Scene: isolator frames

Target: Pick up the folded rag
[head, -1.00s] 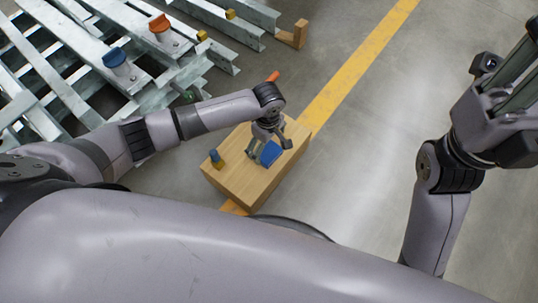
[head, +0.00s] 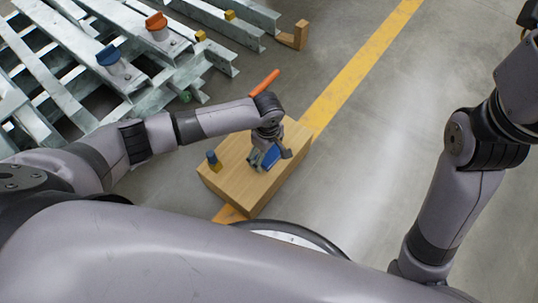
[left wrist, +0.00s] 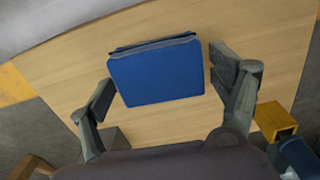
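The folded rag (head: 271,157) is blue and lies on top of a wooden box (head: 235,184). In the left wrist view the rag (left wrist: 158,76) is a flat, folded rectangle with a dark far edge. My left gripper (head: 268,152) is low over the box at the rag. In the left wrist view my left gripper (left wrist: 162,74) is open, with one finger on each side of the rag and narrow gaps seeming to remain. Whether the fingers are down at the rag's height is hard to tell. My right gripper is outside the head view; only its arm shows at the right.
An orange bar (head: 264,83) shows behind my left wrist. Metal beams (head: 60,75) with orange and blue pieces fill the upper left. A yellow floor line (head: 355,70) runs past the box; floor right of it is clear.

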